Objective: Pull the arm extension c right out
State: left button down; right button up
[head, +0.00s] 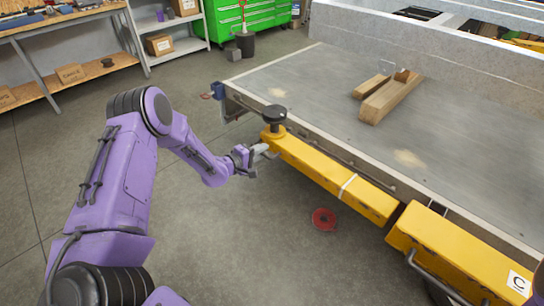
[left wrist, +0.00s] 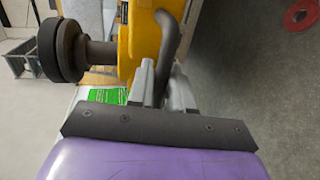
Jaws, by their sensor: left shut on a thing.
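A yellow beam (head: 335,178) with a white band around it runs along the near side of the trailer bed. A yellow piece bearing a "C" label (head: 519,283) lies in line with it at the lower right. A black round knob (head: 273,115) stands on the beam's far left end; it also shows in the left wrist view (left wrist: 60,50). My left gripper (head: 262,151) is at that end, shut on a dark bent handle (left wrist: 172,40) beside the yellow end. The fingers (left wrist: 160,85) partly hide the handle. My right gripper is out of view.
The trailer bed (head: 290,80) carries wooden blocks (head: 388,96). A red ring (head: 324,219) lies on the floor beside the beam. Shelves (head: 95,70) and a green cabinet (head: 245,18) stand at the back. The floor left of the beam's end is clear apart from my arm.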

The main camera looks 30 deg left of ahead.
pick_arm(q)
jog(key=shift+a+r, duration=0.1)
jog(key=shift+a, duration=0.15)
jog(key=c, duration=1.2)
grip_release()
jog(key=shift+a, duration=0.1)
jog(key=shift+s, duration=0.25)
jog(key=v, duration=1)
jog(key=shift+s, duration=0.1)
